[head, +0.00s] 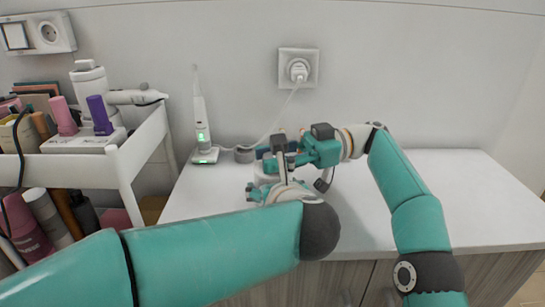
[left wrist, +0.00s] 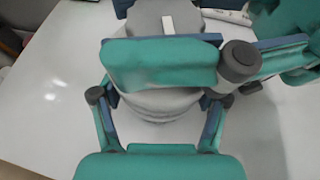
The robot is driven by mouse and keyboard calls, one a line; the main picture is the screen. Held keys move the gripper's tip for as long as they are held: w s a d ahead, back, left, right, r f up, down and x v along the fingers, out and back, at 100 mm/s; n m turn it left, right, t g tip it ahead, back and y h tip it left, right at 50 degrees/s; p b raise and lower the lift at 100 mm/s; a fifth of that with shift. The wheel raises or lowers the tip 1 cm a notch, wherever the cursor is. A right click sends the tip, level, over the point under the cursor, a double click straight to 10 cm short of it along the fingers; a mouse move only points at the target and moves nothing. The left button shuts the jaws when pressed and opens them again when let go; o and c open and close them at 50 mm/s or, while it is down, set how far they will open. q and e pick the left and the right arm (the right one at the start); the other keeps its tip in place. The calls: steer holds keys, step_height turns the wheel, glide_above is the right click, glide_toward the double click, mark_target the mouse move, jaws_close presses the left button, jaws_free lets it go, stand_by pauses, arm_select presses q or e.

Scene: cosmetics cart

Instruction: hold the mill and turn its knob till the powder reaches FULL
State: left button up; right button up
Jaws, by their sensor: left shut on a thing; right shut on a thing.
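The mill shows in the left wrist view as a pale grey round body (left wrist: 155,104) under a grey knob (left wrist: 163,20) with a white mark on its top. In the head view the mill (head: 262,175) stands on the white counter, mostly hidden by my grippers. My left gripper (head: 268,192) is shut on the mill's body, low down, with a finger on each side. My right gripper (head: 280,154) reaches in from the right and is shut on the knob, with one teal finger lying across its near side. The powder and any FULL mark are hidden.
The white counter (head: 460,200) is clear to the right. A lit toothbrush (head: 202,130) stands on its charger behind and left. A cable runs from the wall plug (head: 298,70) down behind the mill. A white cart (head: 125,165) with cosmetics stands at the left.

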steer(key=shift+f, duration=0.1)
steer(key=o, duration=1.2)
steer(key=shift+r+m+t, duration=0.25)
steer(key=shift+m+t, duration=0.15)
steer(key=shift+f+m+t+y, duration=0.1)
steer(key=shift+m+t+y, duration=0.3)
steer(key=shift+t, duration=0.6)
